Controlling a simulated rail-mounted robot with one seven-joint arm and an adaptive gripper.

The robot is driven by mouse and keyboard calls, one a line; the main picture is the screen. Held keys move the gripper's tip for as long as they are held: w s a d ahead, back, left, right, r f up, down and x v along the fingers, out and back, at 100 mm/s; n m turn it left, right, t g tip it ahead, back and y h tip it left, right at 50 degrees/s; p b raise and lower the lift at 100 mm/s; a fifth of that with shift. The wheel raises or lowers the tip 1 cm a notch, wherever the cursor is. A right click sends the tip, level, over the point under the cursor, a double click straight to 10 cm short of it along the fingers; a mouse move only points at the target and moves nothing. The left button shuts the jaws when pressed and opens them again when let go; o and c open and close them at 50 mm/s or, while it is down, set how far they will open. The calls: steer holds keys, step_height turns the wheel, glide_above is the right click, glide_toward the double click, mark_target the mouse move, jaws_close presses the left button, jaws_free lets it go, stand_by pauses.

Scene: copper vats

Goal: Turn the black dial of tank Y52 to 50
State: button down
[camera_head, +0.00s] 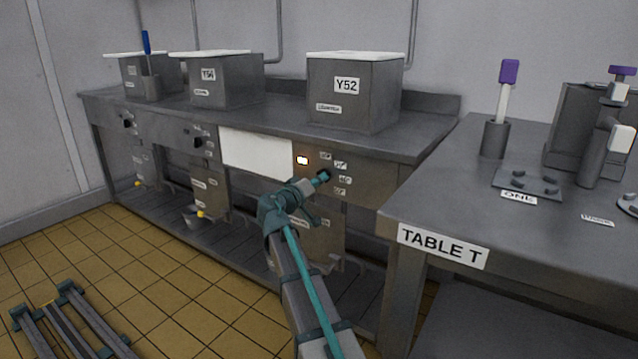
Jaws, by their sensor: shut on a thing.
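Tank Y52 (354,90) is a grey box with a white lid on the long metal counter, with its label on the front. The black dial below it, on the counter's front panel, is mostly hidden behind my gripper (323,176). Small number labels surround that spot, too small to read surely. My gripper reaches up from the lower middle of the view and is shut on the dial at the panel. The dial's pointing direction cannot be made out. A small lit indicator (302,160) glows left of the dial.
Table T (443,246) stands close on the right, holding a purple-topped tool in a cup (495,138) and a plate with knobs (527,184). Two more tanks (222,80) (150,76) stand left on the counter, with dials below. Tiled floor at left is partly free.

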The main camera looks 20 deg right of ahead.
steer(key=c, duration=1.2)
jaws_free()
steer(key=shift+o, duration=0.2)
steer(key=v, duration=1.2)
steer(key=shift+a, duration=0.1)
